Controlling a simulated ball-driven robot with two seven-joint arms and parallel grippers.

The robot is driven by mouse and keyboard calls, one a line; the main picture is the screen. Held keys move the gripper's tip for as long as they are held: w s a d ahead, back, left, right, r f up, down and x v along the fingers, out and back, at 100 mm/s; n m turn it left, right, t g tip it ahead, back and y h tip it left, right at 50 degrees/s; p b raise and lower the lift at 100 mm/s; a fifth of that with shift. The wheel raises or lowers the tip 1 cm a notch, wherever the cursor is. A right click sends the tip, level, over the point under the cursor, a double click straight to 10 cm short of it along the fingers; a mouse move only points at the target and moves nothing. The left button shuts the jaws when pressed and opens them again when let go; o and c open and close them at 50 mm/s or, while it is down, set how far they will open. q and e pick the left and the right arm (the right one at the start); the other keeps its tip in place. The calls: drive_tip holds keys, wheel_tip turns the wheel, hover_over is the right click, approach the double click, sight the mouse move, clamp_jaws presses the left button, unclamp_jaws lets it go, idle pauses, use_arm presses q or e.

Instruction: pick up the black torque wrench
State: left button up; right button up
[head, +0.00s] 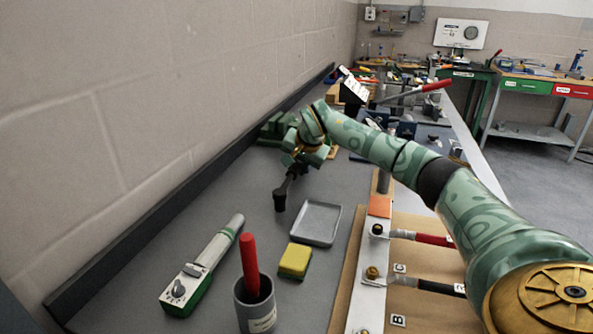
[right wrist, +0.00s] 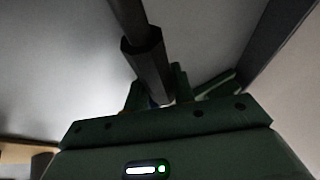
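The black torque wrench (head: 281,197) is at my right gripper (head: 297,167) in the head view. Its dark thick end points down and toward me, left of the grey tray. In the right wrist view the dark shaft (right wrist: 146,60) runs between the two fingers of the right gripper (right wrist: 156,92), which close on its sides. The rest of the wrench is hidden by the gripper. I cannot tell whether its lower end touches the bench. My left gripper is not in view.
A grey tray (head: 317,224), a yellow sponge (head: 295,261), a grey cup (head: 255,309) with a red-handled tool, and a white-green meter (head: 196,273) are nearer me. A board with cables (head: 415,302) lies right. The wall (head: 150,110) runs along the left.

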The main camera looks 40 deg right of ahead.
clamp_jaws()
drive_tip(key=shift+r+p, duration=0.3)
drive_tip(key=shift+r, duration=0.25)
wheel_tip(320, 180, up, 3)
drive_tip(key=shift+f+p, duration=0.1)
drive_tip(key=shift+p, duration=0.7)
use_arm(q)
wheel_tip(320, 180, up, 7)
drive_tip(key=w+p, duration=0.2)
drive_tip(key=p, duration=0.3)
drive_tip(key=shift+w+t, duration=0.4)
use_arm(e)
drive_tip(key=s+d+r, duration=0.7)
drive_tip(key=s+r, duration=0.2)
drive_tip(key=s, duration=0.3)
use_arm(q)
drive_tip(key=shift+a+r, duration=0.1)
use_arm(e)
drive_tip(key=shift+s+r, duration=0.1)
